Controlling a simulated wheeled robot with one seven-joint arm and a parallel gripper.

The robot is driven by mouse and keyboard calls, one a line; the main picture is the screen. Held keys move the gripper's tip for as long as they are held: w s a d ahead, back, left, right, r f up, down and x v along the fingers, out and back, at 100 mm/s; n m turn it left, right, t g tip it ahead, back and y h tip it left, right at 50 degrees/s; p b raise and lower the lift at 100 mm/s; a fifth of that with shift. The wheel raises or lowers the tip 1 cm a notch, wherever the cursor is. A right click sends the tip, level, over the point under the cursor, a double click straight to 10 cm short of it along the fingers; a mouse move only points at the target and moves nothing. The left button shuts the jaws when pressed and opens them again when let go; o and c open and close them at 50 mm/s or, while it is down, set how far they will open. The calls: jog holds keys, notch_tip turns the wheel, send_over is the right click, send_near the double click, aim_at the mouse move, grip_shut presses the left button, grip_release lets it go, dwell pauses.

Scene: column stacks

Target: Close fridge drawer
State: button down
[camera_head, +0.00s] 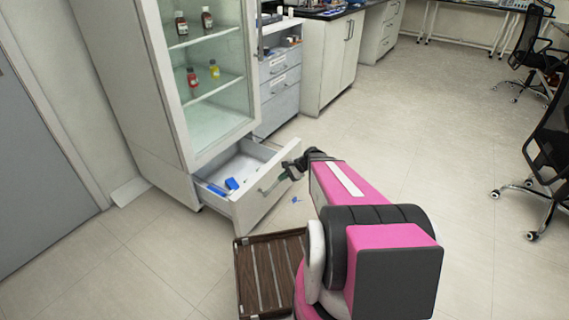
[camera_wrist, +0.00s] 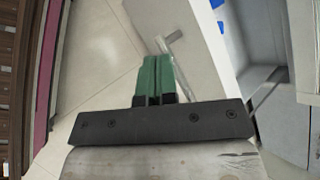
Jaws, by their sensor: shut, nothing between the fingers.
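The fridge drawer (camera_head: 262,207) is pulled open at the bottom of the white glass-door cabinet (camera_head: 150,100). Blue items (camera_head: 231,184) lie inside it. Its front panel carries a bar handle (camera_head: 270,187). My gripper (camera_head: 284,176) is at the right part of the drawer front, close to the handle. In the wrist view my gripper (camera_wrist: 157,62) shows two green fingers together with nothing between them. The handle (camera_wrist: 172,37) is just beyond the fingertips there, on the drawer's pale front (camera_wrist: 185,30). I cannot tell whether the fingers touch the drawer.
A slatted brown wooden tray (camera_head: 270,270) is in front of the drawer, beside my arm. A drawer unit (camera_head: 280,85) stands right of the fridge. A small blue piece (camera_head: 296,199) lies on the floor. Open floor extends to the right, with black chairs (camera_head: 550,150) at the far right.

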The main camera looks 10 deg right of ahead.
jog(key=w+d+f+m+t+y, duration=0.3)
jog(key=w+d+f+m+t, duration=0.25)
jog(key=w+m, duration=0.25)
jog(key=m+t, duration=0.6)
jog(key=m, duration=0.2)
send_near(281, 160)
jog(key=shift+g, duration=0.25)
jog(key=x, duration=0.7)
jog(key=shift+w+a+r, duration=0.1)
jog(key=shift+w+r, duration=0.1)
jog(key=shift+r, duration=0.05)
jog(key=x, duration=2.6)
jog(key=shift+a+r, duration=0.2)
jog(key=shift+a, duration=0.15)
